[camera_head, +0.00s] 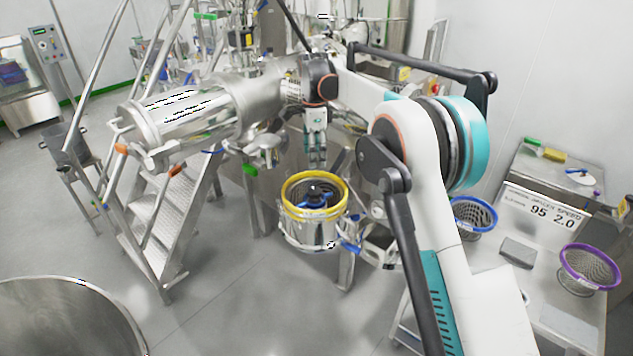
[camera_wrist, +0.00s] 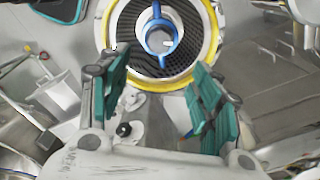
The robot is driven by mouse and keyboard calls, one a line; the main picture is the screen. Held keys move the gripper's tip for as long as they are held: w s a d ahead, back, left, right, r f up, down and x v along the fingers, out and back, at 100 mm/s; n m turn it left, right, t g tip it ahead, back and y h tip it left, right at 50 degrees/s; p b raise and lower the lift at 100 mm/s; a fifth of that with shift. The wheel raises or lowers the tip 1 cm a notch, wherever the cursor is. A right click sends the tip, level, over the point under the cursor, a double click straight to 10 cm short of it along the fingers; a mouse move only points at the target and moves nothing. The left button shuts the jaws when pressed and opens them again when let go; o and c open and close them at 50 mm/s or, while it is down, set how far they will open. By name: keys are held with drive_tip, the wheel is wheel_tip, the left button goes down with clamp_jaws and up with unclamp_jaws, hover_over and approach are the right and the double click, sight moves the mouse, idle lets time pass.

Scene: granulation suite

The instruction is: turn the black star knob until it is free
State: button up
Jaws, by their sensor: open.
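My gripper (camera_head: 316,163) points down above the housing, apart from the knob. In the wrist view, my gripper (camera_wrist: 160,62) is open and empty, its two teal-padded fingers spread wide. The blue impeller (camera_wrist: 154,46) lies beyond the fingertips, towards the top of that view, over a dark perforated screen (camera_wrist: 188,55). The knob's star shape is too small to make out.
A steel bench on the right holds a blue-rimmed basket (camera_head: 473,214), a purple-rimmed basket (camera_head: 590,268) and a sign (camera_head: 545,215). A large steel cylinder (camera_head: 190,112) and steps (camera_head: 165,215) stand left. The floor in front of the housing is clear.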

sight(315, 191)
wheel_tip(315, 191, down, 13)
drive_tip(key=shift+r+p, duration=0.1)
drive_tip(key=shift+p, duration=0.6)
drive_tip(key=shift+c, duration=0.5)
drive_tip(key=c, duration=1)
